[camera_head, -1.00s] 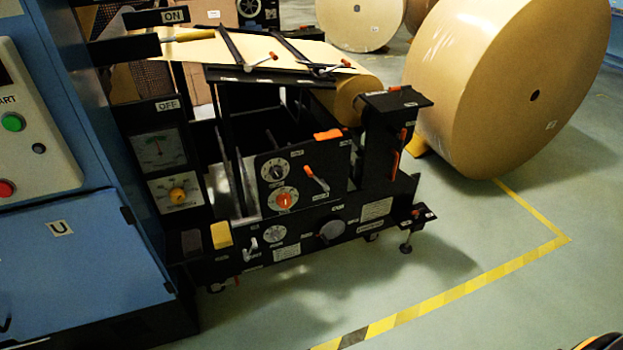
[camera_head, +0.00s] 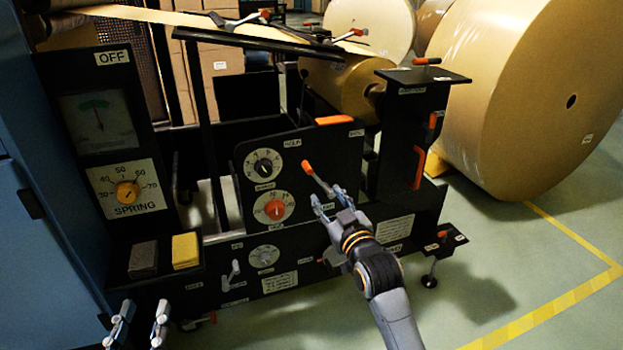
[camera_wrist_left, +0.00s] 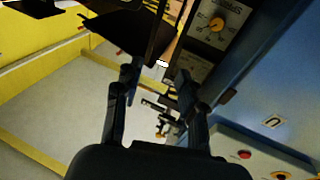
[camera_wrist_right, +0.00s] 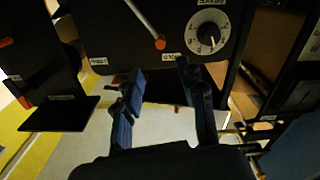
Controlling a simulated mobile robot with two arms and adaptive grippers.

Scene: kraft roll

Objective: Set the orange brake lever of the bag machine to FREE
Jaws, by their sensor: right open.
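The lever with an orange grip (camera_head: 308,168) and a grey shaft sits on the black front panel (camera_head: 345,155) of the bag machine, right of the two dials. Its grip points up and left. In the right wrist view the orange-tipped lever (camera_wrist_right: 159,42) is beyond the fingers, apart from them. My right gripper (camera_head: 328,196) is open just below the grip, near the shaft's lower end; contact cannot be told. Small labels lie around the lever, too small to read surely. My left gripper (camera_head: 139,318) is open and empty at the bottom left.
Other orange handles show: one on the panel's top edge (camera_head: 335,120) and a vertical one (camera_head: 418,167) on the right post. A yellow block (camera_head: 185,250) sits on the left ledge. A large kraft roll (camera_head: 530,90) stands right; the floor (camera_head: 500,270) in front is clear.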

